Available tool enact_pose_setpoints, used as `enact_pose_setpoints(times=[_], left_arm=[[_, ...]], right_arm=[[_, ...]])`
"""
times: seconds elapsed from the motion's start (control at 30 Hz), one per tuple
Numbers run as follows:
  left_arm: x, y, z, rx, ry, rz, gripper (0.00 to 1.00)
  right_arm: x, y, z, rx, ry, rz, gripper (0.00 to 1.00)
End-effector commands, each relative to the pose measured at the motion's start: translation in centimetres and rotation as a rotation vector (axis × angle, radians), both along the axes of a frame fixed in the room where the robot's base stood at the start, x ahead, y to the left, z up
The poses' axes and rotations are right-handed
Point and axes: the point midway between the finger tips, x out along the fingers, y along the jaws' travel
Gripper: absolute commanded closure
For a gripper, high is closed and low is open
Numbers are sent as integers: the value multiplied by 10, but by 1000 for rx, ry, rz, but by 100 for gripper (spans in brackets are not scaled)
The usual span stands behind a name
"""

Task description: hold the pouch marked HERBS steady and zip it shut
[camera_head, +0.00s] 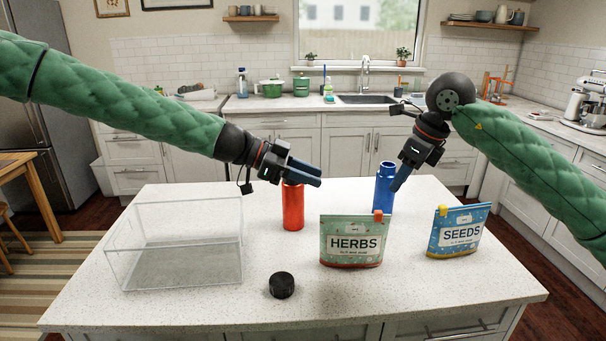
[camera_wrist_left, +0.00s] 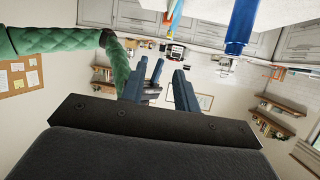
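The green HERBS pouch (camera_head: 352,243) stands upright on the white counter in the head view. A small orange-red slider tab (camera_head: 378,215) sits at its top right corner. My left gripper (camera_head: 318,177) is above and behind the pouch, to its left, near the top of the red bottle; its two fingers are apart and hold nothing. Those fingers also show apart in the left wrist view (camera_wrist_left: 157,85). Neither gripper touches the pouch.
A blue SEEDS pouch (camera_head: 459,231) with a yellow tab stands to the right. A red bottle (camera_head: 293,208) and a blue bottle (camera_head: 384,190) stand behind. A clear open box (camera_head: 175,248) is at the left; a black round lid (camera_head: 282,285) lies in front. The counter's front right is clear.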

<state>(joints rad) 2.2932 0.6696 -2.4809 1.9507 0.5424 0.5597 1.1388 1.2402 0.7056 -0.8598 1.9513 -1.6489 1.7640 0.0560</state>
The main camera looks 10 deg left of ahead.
Motion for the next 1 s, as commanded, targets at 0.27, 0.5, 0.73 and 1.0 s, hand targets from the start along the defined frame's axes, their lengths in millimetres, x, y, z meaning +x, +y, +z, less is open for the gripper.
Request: enact_pose_setpoints(times=[0.27, 0.5, 0.73, 1.0], left_arm=[[6, 14, -11, 3, 40, 41, 69], [5, 13, -44, 3, 40, 39, 69], [5, 13, -81, 4, 39, 38, 69], [8, -24, -99, 4, 38, 37, 69]], right_arm=[[0, 0, 0, 0, 0, 0, 64], [0, 0, 0, 0, 0, 0, 64], [0, 0, 0, 0, 0, 0, 64], [0, 0, 0, 0, 0, 0, 64]])
